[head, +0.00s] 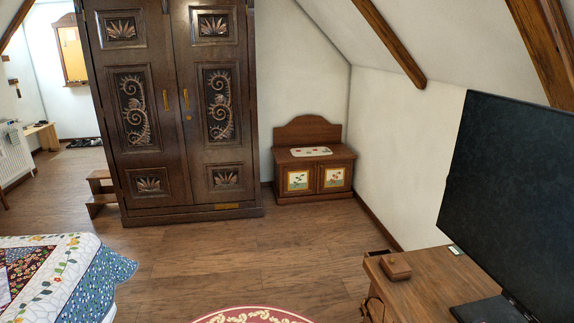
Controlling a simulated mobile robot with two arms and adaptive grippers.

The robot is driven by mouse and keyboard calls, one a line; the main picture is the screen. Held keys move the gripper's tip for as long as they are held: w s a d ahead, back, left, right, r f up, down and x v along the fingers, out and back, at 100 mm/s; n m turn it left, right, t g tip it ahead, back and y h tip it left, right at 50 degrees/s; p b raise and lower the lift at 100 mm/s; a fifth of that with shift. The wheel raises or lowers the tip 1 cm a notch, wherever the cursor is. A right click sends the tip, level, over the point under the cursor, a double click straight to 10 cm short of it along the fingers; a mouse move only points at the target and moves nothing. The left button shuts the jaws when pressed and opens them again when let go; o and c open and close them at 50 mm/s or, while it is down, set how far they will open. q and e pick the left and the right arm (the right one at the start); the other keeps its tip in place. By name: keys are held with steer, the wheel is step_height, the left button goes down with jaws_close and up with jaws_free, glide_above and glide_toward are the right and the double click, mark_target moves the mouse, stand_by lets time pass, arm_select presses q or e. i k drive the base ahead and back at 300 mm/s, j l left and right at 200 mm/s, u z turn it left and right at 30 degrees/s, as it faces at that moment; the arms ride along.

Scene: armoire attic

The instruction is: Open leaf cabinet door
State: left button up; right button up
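A tall dark wooden armoire (177,150) stands at the back left, with leaf and scroll carvings on its panels. Its left door (109,58) and right door (241,150) are both closed. Neither of my grippers is in view.
Open wooden floor (230,262) lies before both cabinets. A bed with a patchwork quilt (70,285) is at the lower left, and a red rug (252,315) at the bottom edge. A desk (408,290) with a large dark screen (510,190) fills the lower right. Small steps (100,190) stand left of the armoire.

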mark_target(295, 178)
steer(key=i, duration=5.45)
